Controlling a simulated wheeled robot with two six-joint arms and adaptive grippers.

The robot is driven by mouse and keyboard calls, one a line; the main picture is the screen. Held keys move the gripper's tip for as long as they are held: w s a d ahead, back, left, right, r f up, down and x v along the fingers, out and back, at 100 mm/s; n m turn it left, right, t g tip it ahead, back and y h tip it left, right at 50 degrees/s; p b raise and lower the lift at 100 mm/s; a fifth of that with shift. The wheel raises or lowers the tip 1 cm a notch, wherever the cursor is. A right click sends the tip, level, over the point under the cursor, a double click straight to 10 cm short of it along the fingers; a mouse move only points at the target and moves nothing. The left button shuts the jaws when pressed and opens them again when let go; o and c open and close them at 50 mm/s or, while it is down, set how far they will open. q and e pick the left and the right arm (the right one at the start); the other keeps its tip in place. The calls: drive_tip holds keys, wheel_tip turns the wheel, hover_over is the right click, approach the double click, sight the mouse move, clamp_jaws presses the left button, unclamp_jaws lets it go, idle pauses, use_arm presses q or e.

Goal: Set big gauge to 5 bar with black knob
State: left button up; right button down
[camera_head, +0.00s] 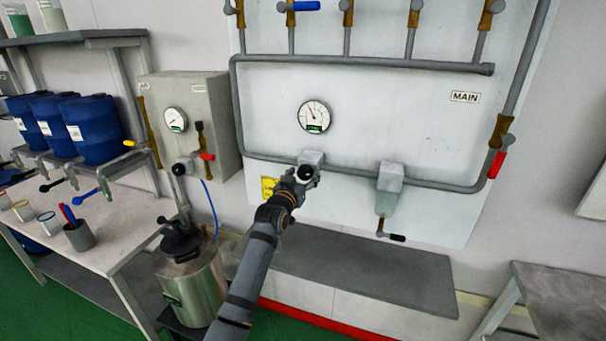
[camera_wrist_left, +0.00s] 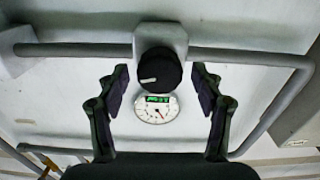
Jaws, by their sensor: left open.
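The big round gauge (camera_head: 314,117) hangs on the white panel, with a green label at its bottom. Its needle points up and left; the scale numbers are too small to read. The black knob (camera_head: 305,173) sits on a grey regulator block on the pipe below the gauge. In the left wrist view, which is upside down, the knob (camera_wrist_left: 159,71) has a white mark pointing left, and the gauge (camera_wrist_left: 157,109) is beyond it. My left gripper (camera_wrist_left: 160,80) is open, its fingers on either side of the knob with gaps. My right gripper is out of view.
A smaller gauge (camera_head: 175,119) is on a grey box to the left. Pipes (camera_head: 360,63) frame the panel, with a red-handled valve (camera_head: 497,163) at right. A grey valve block (camera_head: 390,178) stands right of the knob. A bare grey shelf (camera_head: 350,268) lies below.

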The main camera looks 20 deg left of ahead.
use_arm(q)
drive_tip(key=c, duration=1.1)
drive_tip(key=shift+c, duration=0.2)
drive_tip(key=shift+m, duration=0.4)
drive_tip(key=m, duration=0.4)
drive_tip(key=shift+d+m, duration=0.1)
drive_tip(key=shift+m, duration=0.2)
drive_tip(key=m+b, duration=0.1)
drive_tip(key=m, duration=0.3)
drive_tip(key=shift+m, duration=0.3)
